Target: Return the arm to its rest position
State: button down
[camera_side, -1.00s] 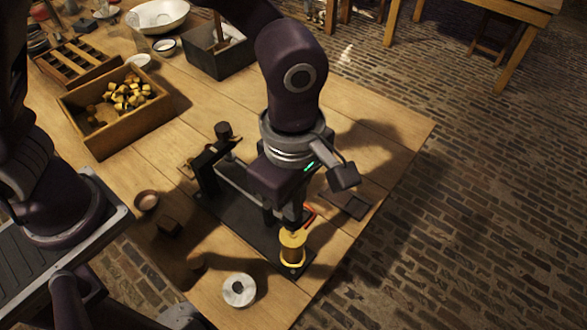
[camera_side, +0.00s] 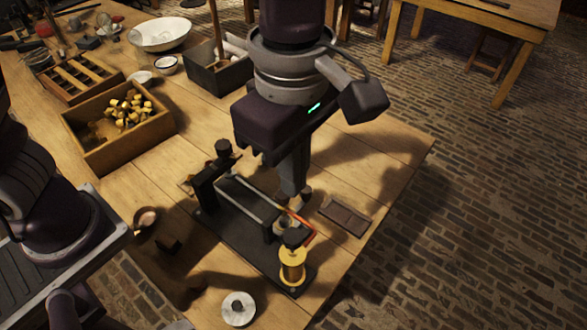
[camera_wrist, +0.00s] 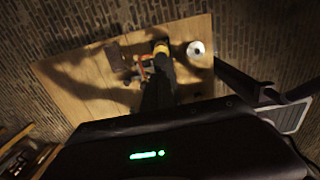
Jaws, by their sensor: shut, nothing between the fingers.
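My gripper (camera_side: 289,192) hangs above the black winding stand (camera_side: 236,222) in the side view, its fingers pointing down and together with nothing held.
A wooden box of yellow blocks (camera_side: 163,134), a slotted wooden tray (camera_side: 75,88), a dark box (camera_side: 203,76) and a white bowl (camera_side: 160,43) stand at the back left. A white roll (camera_side: 239,309) lies at the front. The table's right side is mostly clear.

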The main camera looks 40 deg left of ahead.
jog(key=s+a+r+m+t+h, duration=0.1)
jog(key=a+r+m, duration=0.25)
jog(key=a, duration=0.35)
jog(key=s+a+r+m+t+h, duration=0.1)
jog(key=a+r+m, duration=0.2)
jog(key=a+m, duration=0.3)
jog(key=s+a+f+m+t+y, duration=0.1)
jog(key=s+a+m+t+y, duration=0.1)
jog(key=s+a+m, duration=0.5)
jog(key=shift+a+f+m+t, duration=0.2)
jog(key=shift+a+m+t, duration=0.6)
jog(key=shift+a, duration=0.45)
